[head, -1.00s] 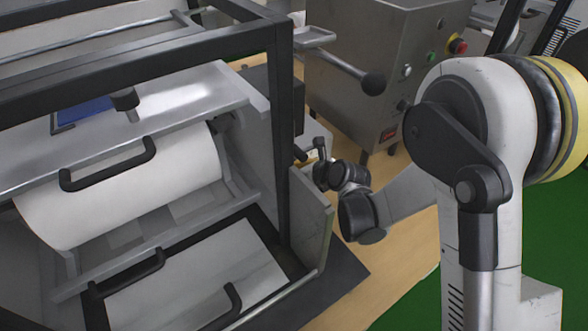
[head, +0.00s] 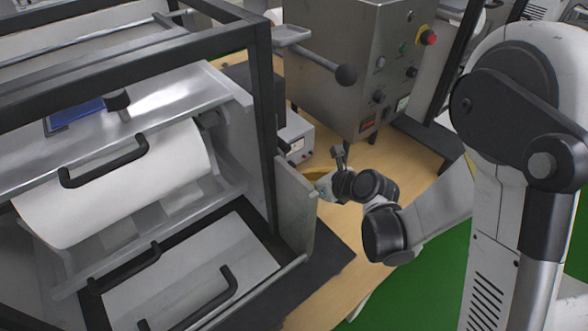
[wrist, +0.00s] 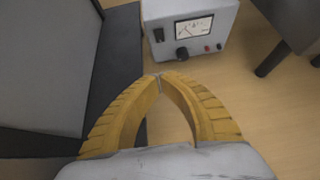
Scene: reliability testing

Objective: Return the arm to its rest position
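My gripper (wrist: 159,84) has two ribbed yellow fingers whose tips meet, with nothing held between them. In the wrist view it is above the wooden table (wrist: 250,120), in front of a white meter box (wrist: 190,28) and apart from it. In the head view my arm's wrist is beside the upright grey side plate (head: 297,212) of the roller machine, to its right. The fingers are mostly hidden there by my wrist and the plate.
The roller machine (head: 258,120) with black frame and handles fills the left. The meter box (head: 295,140) stands behind the plate. A steel cabinet (head: 335,85) with knobs and a red button stands at the back. Bare table lies between cabinet and my arm.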

